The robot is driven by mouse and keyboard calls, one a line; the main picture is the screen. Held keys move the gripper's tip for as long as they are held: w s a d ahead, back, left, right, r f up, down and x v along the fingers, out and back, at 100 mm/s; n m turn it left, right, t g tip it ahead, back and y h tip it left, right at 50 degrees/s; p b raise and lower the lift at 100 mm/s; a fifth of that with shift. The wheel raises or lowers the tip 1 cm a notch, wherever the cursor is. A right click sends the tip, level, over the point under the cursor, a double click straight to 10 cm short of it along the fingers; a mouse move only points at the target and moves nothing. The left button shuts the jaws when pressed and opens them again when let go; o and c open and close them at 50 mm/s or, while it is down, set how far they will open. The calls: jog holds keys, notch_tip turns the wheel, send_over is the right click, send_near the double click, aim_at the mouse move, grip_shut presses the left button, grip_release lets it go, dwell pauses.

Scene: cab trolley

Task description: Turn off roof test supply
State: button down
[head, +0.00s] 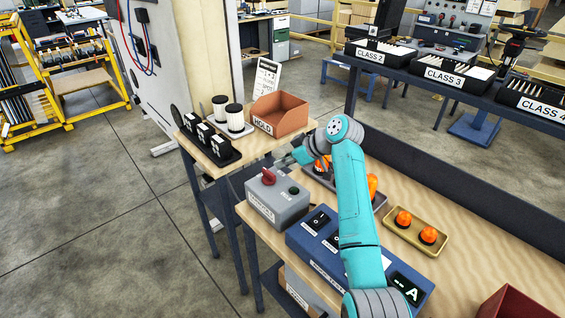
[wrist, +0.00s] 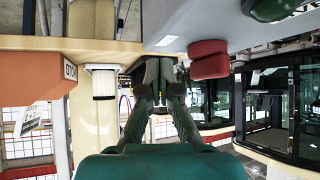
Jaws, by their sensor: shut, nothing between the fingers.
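A grey box (head: 278,208) with a red rotary knob (head: 268,177) and a dark green round lamp or button (head: 294,190) stands at the near left corner of the wooden bench. The label on its front is too small to read surely. My gripper (head: 284,162) is behind the box's top, partly hidden by my arm. In the wrist view my gripper (wrist: 160,68) is shut and empty. The red knob (wrist: 208,60) is just right of the fingertips, seemingly apart from them. The green part (wrist: 272,8) shows at the top edge.
A blue box (head: 330,245) with switches and a lit "A" display sits beside the grey box. Orange lamps stand in a yellow tray (head: 417,238) to the right. A side table holds a HOLD bin (head: 280,114), filters (head: 235,118) and a black rack (head: 210,145).

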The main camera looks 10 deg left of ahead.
jog(key=w+d+r, duration=0.5)
jog(key=w+r, duration=0.1)
jog(key=shift+w+r, duration=0.3)
jog(key=shift+r, duration=0.05)
dwell(0.4)
